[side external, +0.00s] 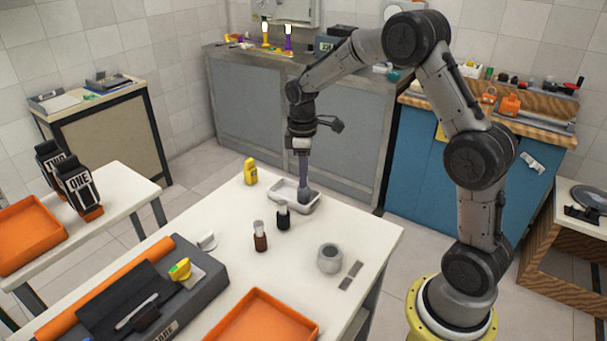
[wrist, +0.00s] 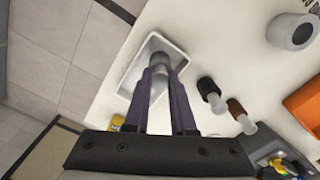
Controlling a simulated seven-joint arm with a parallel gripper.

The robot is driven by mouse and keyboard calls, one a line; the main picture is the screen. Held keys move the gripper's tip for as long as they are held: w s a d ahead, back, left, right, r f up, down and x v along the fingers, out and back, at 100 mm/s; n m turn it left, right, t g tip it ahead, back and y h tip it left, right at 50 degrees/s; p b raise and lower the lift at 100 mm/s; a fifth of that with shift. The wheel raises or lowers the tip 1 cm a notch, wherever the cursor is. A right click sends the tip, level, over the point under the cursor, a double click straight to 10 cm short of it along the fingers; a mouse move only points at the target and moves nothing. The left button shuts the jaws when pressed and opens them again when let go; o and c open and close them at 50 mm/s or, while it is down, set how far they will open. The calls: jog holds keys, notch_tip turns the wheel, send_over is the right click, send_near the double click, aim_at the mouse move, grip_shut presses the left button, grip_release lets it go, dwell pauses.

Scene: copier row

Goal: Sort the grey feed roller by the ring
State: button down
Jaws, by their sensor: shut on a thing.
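My gripper (side external: 303,186) is over the white tray (side external: 276,198) at the far end of the white table, its fingers pointing down. In the wrist view, the fingers (wrist: 161,72) are shut on a grey roller (wrist: 158,97), which is partly hidden by them. The roller is at the tray (wrist: 128,88); I cannot tell whether it touches the tray floor. No ring is clear on its visible part. An orange tray (side external: 227,338) lies at the table's near edge. Another orange tray (side external: 62,236) is on the left table, by black stands marked TWO (side external: 48,158) and ONE (side external: 78,188).
A black-bodied piece (side external: 283,219) and a brown-bodied piece (side external: 260,240) stand near the tray. A grey hollow cylinder (side external: 329,259) stands at right by dark strips (side external: 351,275). A yellow bottle (side external: 250,171) is left of the tray. A dark machine unit (side external: 140,295) fills the near left.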

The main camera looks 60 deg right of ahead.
jog(key=shift+f, duration=0.15)
jog(key=c, duration=0.7)
grip_release()
